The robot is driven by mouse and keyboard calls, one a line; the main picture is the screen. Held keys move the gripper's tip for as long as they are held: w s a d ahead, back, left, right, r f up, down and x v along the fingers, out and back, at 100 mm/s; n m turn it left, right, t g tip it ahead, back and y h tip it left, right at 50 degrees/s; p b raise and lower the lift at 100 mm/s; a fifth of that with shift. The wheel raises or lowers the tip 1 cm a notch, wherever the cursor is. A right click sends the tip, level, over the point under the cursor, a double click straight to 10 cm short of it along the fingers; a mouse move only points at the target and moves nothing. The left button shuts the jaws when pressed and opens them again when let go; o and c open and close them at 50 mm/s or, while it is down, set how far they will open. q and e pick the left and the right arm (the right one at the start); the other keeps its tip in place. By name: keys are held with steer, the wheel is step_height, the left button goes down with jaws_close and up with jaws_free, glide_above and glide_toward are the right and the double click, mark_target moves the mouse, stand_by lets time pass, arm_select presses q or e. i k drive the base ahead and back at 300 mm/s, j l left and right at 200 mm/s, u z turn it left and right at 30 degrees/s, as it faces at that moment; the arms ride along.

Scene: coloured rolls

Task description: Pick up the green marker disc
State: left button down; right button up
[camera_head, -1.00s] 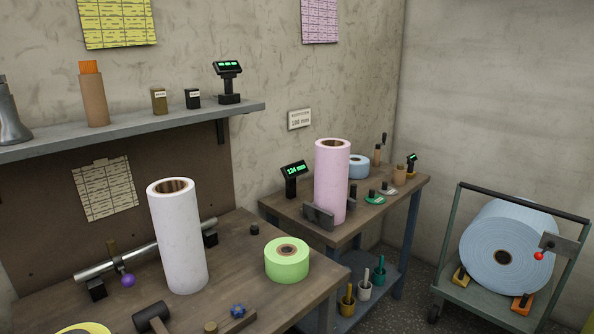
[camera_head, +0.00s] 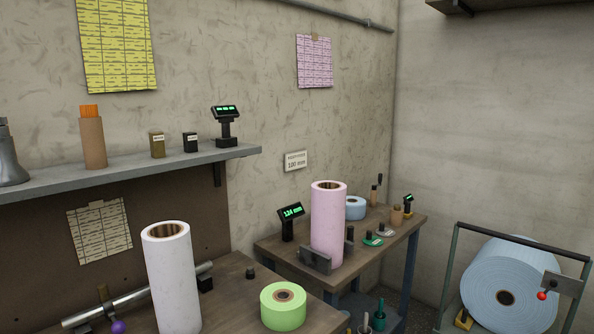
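A small flat green disc (camera_head: 373,241) lies on the far wooden table, to the right of the upright pink roll (camera_head: 328,225). It is small in the picture, with a dark upright piece close to it. A small whitish disc (camera_head: 386,234) lies just behind it. A larger light-green roll (camera_head: 283,310) lies on the near table. Neither of my grippers is in view.
A tall white roll (camera_head: 171,280) stands on the near table (camera_head: 228,287). A display reading green digits (camera_head: 290,221) stands left of the pink roll. A blue roll (camera_head: 355,208) sits behind it. A cart with a big blue roll (camera_head: 508,270) stands at right.

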mark_target(369, 240)
steer(key=i+l, duration=0.3)
steer(key=i+l+u, duration=0.1)
steer(key=i+l, duration=0.25)
steer(key=l, duration=0.15)
steer(key=i+l, duration=0.3)
steer(key=l, duration=0.15)
steer(key=i+l+u, duration=0.1)
steer(key=i+l, duration=0.2)
steer(key=l, duration=0.15)
steer(key=i+l, duration=0.3)
steer(key=l, duration=0.15)
steer(key=i+l+u, duration=0.1)
steer(key=i+l, duration=0.15)
steer(key=l, duration=0.2)
